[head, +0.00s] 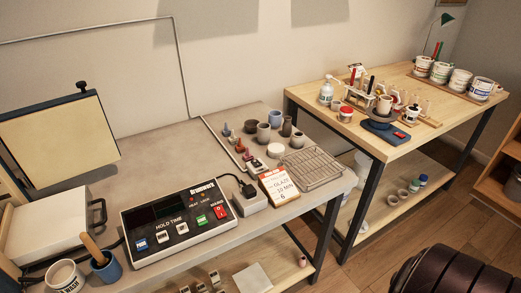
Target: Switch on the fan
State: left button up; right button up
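I cannot make out a fan in the head view. A black control box (178,222) lies on the grey table at the left. It has a dark display, the words HOLD TIME, and blue, white, green and red buttons; the green one (201,220) and the red one (220,212) are at its right end. A black plug (248,190) sits in a pale socket block (250,205) beside the box. Neither of my grippers shows in this view.
A white lidded case (50,232), a blue cup (105,268) and a white bucket (66,277) stand left of the box. A card (279,186), a wire rack (310,167) and small pots are to its right. A wooden table (420,97) with tubs stands beyond.

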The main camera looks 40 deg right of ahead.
aim_at(256, 163)
jog(key=z, duration=1.15)
